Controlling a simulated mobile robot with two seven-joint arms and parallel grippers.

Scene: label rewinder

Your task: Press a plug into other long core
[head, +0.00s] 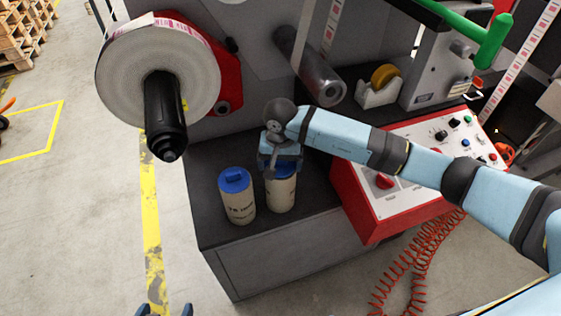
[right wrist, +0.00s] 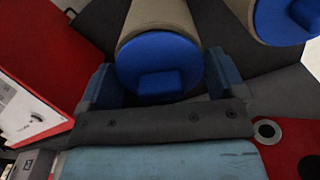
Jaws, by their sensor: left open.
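Two upright tan cores stand side by side on the dark grey cabinet top. The left core (head: 238,207) has a blue plug (head: 235,178) with a raised tab in its top. The right core (head: 281,196) also has a blue plug (right wrist: 152,60) in its end, partly hidden by my gripper in the head view. My right gripper (head: 277,165) is over the right core from above. In the right wrist view its fingers (right wrist: 161,80) are wide apart, one on each side of the plug; contact is unclear. My left gripper (head: 165,311) is open and empty at the bottom edge.
A large label roll (head: 120,75) on a black spindle (head: 165,110) overhangs the cabinet at the left. A metal roller (head: 308,68), a tape dispenser (head: 380,92) and the red-edged control panel (head: 400,200) lie behind and right. The cabinet top's front strip is clear.

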